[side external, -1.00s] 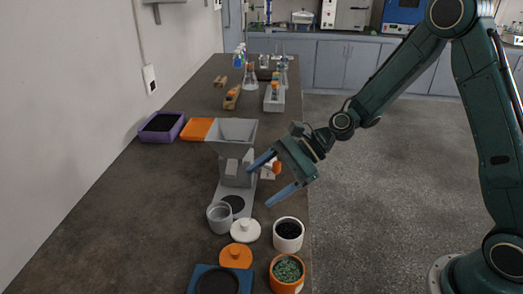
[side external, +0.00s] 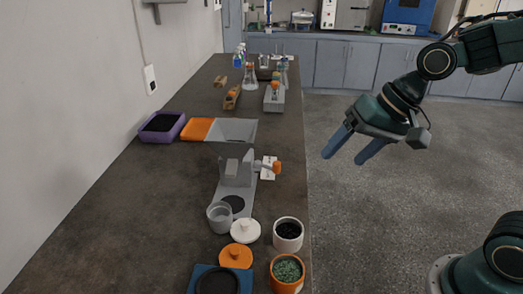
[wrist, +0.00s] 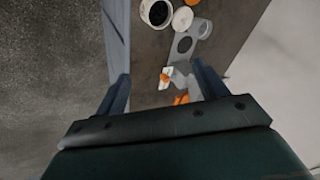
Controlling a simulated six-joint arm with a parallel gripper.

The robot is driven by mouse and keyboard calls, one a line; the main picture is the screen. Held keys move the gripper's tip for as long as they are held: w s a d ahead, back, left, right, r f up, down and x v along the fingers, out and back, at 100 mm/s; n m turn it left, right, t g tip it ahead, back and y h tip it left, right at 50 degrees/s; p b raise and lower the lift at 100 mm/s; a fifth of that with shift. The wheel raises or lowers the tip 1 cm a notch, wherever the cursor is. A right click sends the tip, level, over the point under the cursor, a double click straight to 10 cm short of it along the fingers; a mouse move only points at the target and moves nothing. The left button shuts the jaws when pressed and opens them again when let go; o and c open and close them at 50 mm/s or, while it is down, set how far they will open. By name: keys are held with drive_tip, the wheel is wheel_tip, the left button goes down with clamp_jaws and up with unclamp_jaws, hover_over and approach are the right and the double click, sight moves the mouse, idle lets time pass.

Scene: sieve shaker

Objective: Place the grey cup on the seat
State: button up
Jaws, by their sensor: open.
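The grey cup (side external: 220,216) stands upright on the bench, at the front left edge of the grey shaker base. It also shows in the wrist view (wrist: 204,28). The seat appears to be the dark round patch (side external: 234,203) on that base, bare on top, just behind and right of the cup; it also shows in the wrist view (wrist: 185,44). My gripper (side external: 346,157) is open and empty, off the right side of the bench and well away from the cup. Its two fingers also show in the wrist view (wrist: 162,78).
A grey upright block (side external: 236,172) with an orange knob (side external: 277,168) rises behind the seat. A white lid (side external: 245,231), an orange lid (side external: 236,256), a white pot (side external: 288,235) and an orange pot (side external: 286,272) crowd the front.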

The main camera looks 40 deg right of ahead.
drive_tip(key=s+d+r+n+h, duration=0.3)
drive_tip(key=s+d, duration=0.3)
drive_tip(key=s, duration=0.5)
drive_tip(key=shift+s+d+r+n+t, duration=0.2)
drive_tip(key=shift+s+n+t, duration=0.15)
drive_tip(key=shift+n, duration=0.45)
